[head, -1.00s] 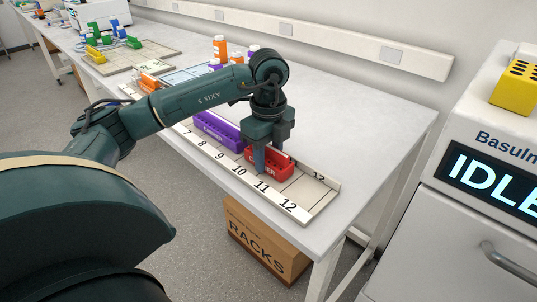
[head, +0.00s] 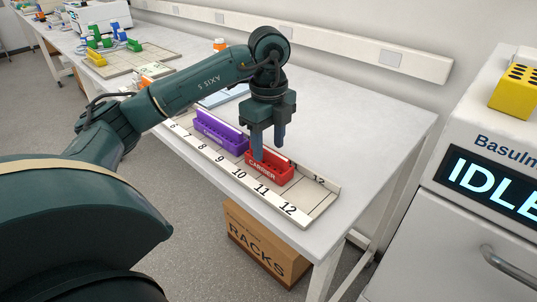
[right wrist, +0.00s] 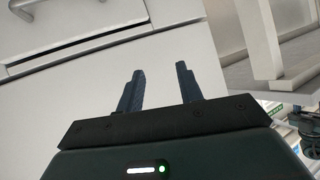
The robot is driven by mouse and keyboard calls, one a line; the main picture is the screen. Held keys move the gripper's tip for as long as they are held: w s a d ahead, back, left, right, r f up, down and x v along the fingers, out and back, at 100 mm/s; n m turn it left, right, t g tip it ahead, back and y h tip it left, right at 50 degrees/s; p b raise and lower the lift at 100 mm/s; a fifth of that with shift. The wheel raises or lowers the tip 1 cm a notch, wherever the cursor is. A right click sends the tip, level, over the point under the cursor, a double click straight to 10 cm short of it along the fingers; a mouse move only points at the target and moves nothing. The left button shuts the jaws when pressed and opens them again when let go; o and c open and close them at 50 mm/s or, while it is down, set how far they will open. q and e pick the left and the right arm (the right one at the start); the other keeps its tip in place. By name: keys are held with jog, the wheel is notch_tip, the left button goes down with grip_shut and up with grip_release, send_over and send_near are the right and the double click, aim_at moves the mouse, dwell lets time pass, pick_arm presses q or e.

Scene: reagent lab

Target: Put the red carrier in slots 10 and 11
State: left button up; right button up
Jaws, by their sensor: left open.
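The red carrier (head: 270,171) sits in the numbered rack (head: 314,212) on the bench, behind the labels 10 and 11, with label 12 free to its right. My left gripper (head: 268,153) is open, its fingers just above and at the carrier's top; I cannot tell whether they touch it. A purple carrier (head: 221,137) stands in the rack to the left, behind about 8 and 9. My right gripper (right wrist: 160,90) shows in the right wrist view with its two fingers apart and nothing between them, in front of a white cabinet.
The bench (head: 370,125) is clear to the right of and behind the rack. Orange-capped bottles (head: 219,45) stand behind my left arm. A cardboard box (head: 262,245) marked RACKS is under the bench. The machine showing IDLE (head: 470,150) stands at the right, with a yellow rack (head: 515,90) on top.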

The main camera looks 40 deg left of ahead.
aim_at(268, 150)
pick_arm(q)
notch_tip(268, 150, up, 7)
jog(key=shift+p, duration=0.95)
jog(key=shift+r, duration=0.4)
pick_arm(e)
jog(key=shift+s+d+r, duration=0.1)
jog(key=shift+s+r, duration=0.05)
jog(key=shift+r, duration=0.35)
jog(key=shift+f, duration=0.1)
